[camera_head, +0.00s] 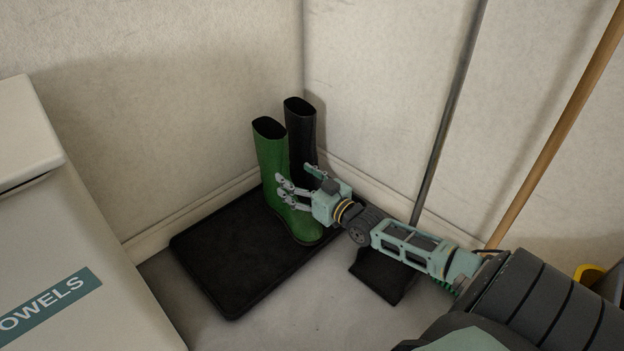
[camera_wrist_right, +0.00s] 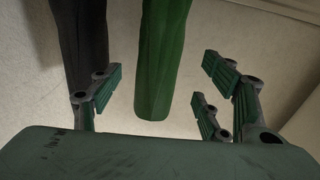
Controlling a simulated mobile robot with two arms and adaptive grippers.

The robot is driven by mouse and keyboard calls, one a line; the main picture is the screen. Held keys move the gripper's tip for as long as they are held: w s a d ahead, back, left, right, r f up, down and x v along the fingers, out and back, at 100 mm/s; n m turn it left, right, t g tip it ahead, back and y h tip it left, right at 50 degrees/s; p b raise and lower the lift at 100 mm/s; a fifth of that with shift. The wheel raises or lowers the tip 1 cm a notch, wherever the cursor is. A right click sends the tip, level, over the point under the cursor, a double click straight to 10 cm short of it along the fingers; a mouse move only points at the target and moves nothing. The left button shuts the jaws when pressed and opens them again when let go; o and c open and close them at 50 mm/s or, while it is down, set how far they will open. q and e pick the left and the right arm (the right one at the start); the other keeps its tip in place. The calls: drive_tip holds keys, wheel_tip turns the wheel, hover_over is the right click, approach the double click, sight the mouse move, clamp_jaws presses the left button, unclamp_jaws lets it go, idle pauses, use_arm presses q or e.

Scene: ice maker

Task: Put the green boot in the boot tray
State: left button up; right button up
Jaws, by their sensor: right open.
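The green boot (camera_head: 272,165) stands upright, leaning slightly, with its foot on the right part of the black boot tray (camera_head: 215,262). A black boot (camera_head: 301,130) stands upright just behind it at the tray's back corner. My right gripper (camera_head: 291,182) is open, its fingers at the green boot's shaft. In the right wrist view the green boot (camera_wrist_right: 161,60) hangs into the picture between the spread fingers with gaps on both sides, and the black boot (camera_wrist_right: 80,40) is to its left. My left gripper is not in view.
A white bin (camera_head: 60,240) labelled "OWELS" stands at left. Walls meet in a corner behind the tray. A grey pole (camera_head: 450,110) with a dark flat base (camera_head: 378,275) and a wooden pole (camera_head: 560,120) lean at right. Bare floor (camera_head: 285,315) lies in front of the tray.

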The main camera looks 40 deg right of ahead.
drive_tip(key=s+p, duration=0.3)
drive_tip(key=s, duration=0.3)
drive_tip(key=shift+s+d, duration=0.2)
drive_tip(key=shift+s, duration=0.15)
